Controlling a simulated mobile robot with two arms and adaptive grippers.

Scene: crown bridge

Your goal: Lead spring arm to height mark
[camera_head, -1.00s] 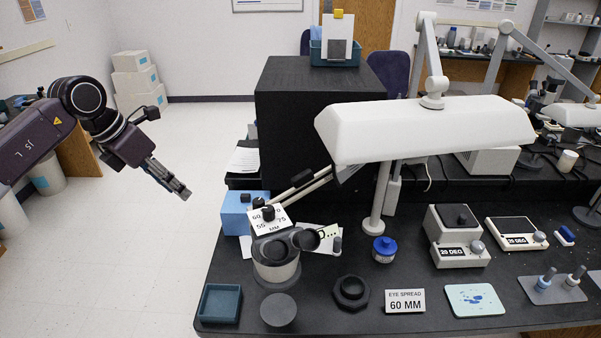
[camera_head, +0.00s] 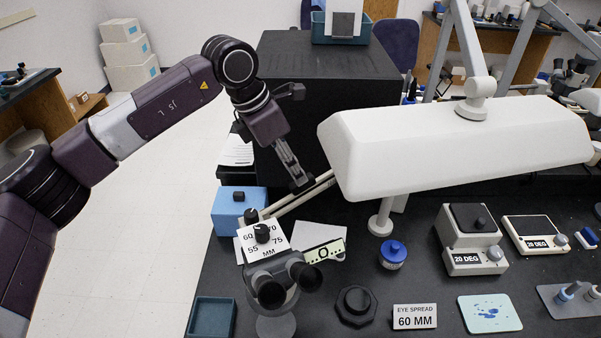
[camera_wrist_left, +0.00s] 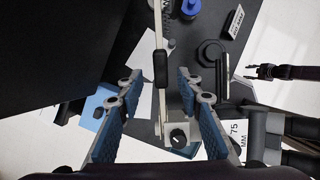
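The spring arm, pale parallel bars (camera_head: 290,201), slopes up to the right behind the microscope (camera_head: 272,275), its upper end hidden behind the white lamp hood. In the left wrist view the bar (camera_wrist_left: 158,30) carries a dark grip sleeve (camera_wrist_left: 161,68) and runs down to a dark knob (camera_wrist_left: 179,137). My left gripper (camera_head: 300,178) is over the arm in the head view. In its wrist view the left gripper (camera_wrist_left: 155,85) has its blue-padded fingers apart on either side of the bar, with visible gaps. A dark arm end, apparently my right gripper (camera_wrist_left: 262,72), shows at the right edge. I cannot identify the height mark.
The white lamp hood (camera_head: 455,145) stands close right of my left gripper. A black box (camera_head: 330,80) is behind it. A blue box (camera_head: 238,208), a blue-capped jar (camera_head: 393,254) and a 60 MM sign (camera_head: 414,317) are on the bench. Open floor lies left.

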